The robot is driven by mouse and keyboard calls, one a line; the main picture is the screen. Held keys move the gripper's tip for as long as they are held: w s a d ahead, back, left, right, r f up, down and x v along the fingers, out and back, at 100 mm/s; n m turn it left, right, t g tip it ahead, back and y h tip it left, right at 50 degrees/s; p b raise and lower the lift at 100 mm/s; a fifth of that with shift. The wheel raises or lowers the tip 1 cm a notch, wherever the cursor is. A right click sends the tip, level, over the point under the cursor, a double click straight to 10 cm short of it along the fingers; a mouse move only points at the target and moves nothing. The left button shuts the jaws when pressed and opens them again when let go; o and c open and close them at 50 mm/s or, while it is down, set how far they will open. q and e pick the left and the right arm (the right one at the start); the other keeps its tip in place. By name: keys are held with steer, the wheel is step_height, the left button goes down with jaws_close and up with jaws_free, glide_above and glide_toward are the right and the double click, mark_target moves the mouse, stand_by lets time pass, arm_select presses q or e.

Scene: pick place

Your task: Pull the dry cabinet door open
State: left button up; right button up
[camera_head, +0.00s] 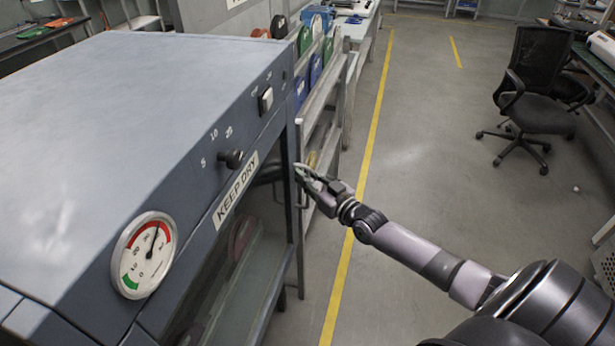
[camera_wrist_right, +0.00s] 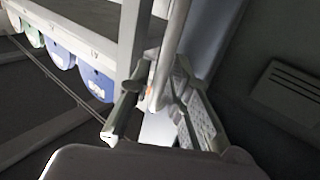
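The dry cabinet (camera_head: 140,110) is a large grey-blue box filling the left of the head view. Its front has a round gauge, a knob, a switch and a "KEEP DRY" label. The dark glass door (camera_head: 240,285) below the label looks closed. My right gripper (camera_head: 303,175) is at the door's far edge. In the wrist view, the spread fingers of my right gripper (camera_wrist_right: 160,115) stand on either side of a pale handle bar (camera_wrist_right: 170,55). I cannot tell whether either finger touches it. In the head view, the gripper partly hides the handle. My left gripper is not in view.
A black office chair (camera_head: 538,85) is at the far right. The floor right of the yellow line (camera_head: 371,125) is mostly clear.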

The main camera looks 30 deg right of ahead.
steer(key=shift+c, duration=0.6)
jaws_close()
